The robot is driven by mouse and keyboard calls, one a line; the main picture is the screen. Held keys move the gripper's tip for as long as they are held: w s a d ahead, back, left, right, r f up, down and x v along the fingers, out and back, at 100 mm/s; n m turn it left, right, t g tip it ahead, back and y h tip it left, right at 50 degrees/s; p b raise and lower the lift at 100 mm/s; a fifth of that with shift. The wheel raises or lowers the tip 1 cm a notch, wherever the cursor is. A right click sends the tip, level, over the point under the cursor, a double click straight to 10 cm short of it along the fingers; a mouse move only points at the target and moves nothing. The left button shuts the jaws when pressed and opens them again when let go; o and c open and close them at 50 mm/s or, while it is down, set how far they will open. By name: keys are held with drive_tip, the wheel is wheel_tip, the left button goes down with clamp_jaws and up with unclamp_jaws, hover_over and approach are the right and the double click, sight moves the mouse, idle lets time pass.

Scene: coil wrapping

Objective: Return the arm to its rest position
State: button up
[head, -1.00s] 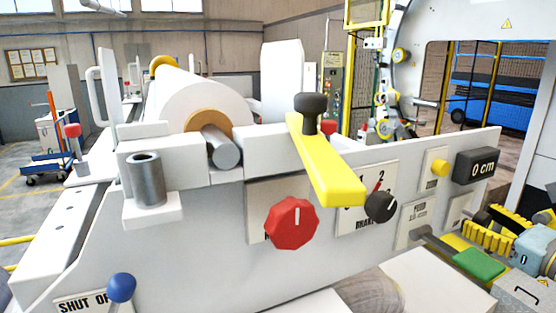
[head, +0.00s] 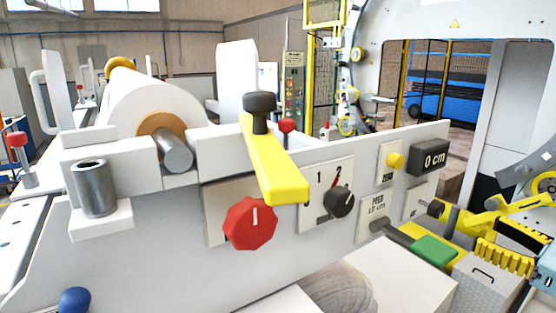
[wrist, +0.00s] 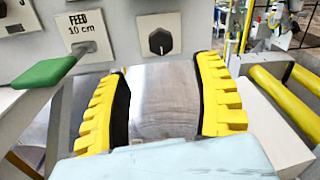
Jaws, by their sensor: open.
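My gripper shows in the wrist view (wrist: 165,110) with its two yellow ribbed fingers spread apart and nothing between them. Behind the gap are a grey metal surface and a white panel with a black knob (wrist: 160,41). In the head view my gripper (head: 509,240) is at the lower right edge, partly cut off by the frame. It is to the right of the green-ended lever (head: 434,250), which also shows at the left of the wrist view (wrist: 45,74). Most of my arm is out of view.
The white machine panel carries a red knob (head: 250,223), a yellow lever (head: 272,165), a black selector (head: 342,203), a yellow button (head: 396,160) and a "0 cm" display (head: 430,158). A white roll (head: 140,105) lies behind it. Yellow rails (wrist: 285,90) stand right of my gripper.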

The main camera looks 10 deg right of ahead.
sight(441, 211)
drive_tip(key=x, duration=1.1)
drive_tip(key=shift+w+a, duration=0.15)
drive_tip(key=shift+w, duration=0.2)
drive_tip(key=shift+r+m+p, duration=0.1)
drive_tip(key=shift+m+p, duration=0.25)
drive_tip(key=shift+m, duration=0.05)
drive_tip(key=m+p, duration=0.2)
drive_tip(key=m, duration=0.1)
drive_tip(key=shift+s+m, duration=0.1)
drive_tip(key=shift+m, duration=0.3)
drive_tip(key=m+p, duration=0.1)
drive_tip(key=m, duration=0.1)
drive_tip(key=m+p, duration=0.2)
drive_tip(key=m, duration=0.1)
drive_tip(key=shift+d+m, duration=0.2)
drive_tip(key=shift+m, duration=0.1)
drive_tip(key=m+p, duration=0.4)
drive_tip(key=m, duration=0.2)
drive_tip(key=shift+g, duration=0.3)
drive_tip(key=shift+m+p, duration=1.2)
drive_tip(key=shift+m, duration=0.9)
